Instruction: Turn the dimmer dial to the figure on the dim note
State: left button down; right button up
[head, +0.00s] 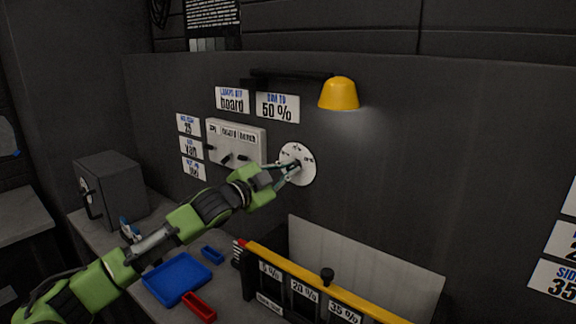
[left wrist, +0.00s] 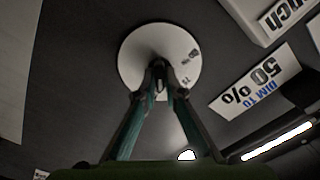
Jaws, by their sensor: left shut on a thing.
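The dimmer dial is a round white plate (head: 305,179) on the dark wall panel, with small figures around its rim and a dark knob at its middle. It also shows in the left wrist view (left wrist: 135,60). My left gripper (head: 292,169) is shut on the knob; its two fingers meet on it in the left wrist view (left wrist: 160,74). They hide the knob's pointer, and the figures are too small to read surely. The dim note (head: 277,107) reads "DIM TO 50 %". My right gripper is not in view.
A yellow lamp (head: 339,93) glows above the dial. A switch box (head: 237,142) and several notes are left of it. Below stand a yellow-topped rack (head: 300,272), a blue tray (head: 176,277), a red tray (head: 199,307) and a grey box (head: 110,188).

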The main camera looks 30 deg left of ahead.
pick_arm(q)
jog(key=shift+m+p, duration=0.35)
jog(key=shift+m, duration=0.75)
jog(key=c, duration=2.1)
grip_release()
jog(key=shift+c, duration=0.2)
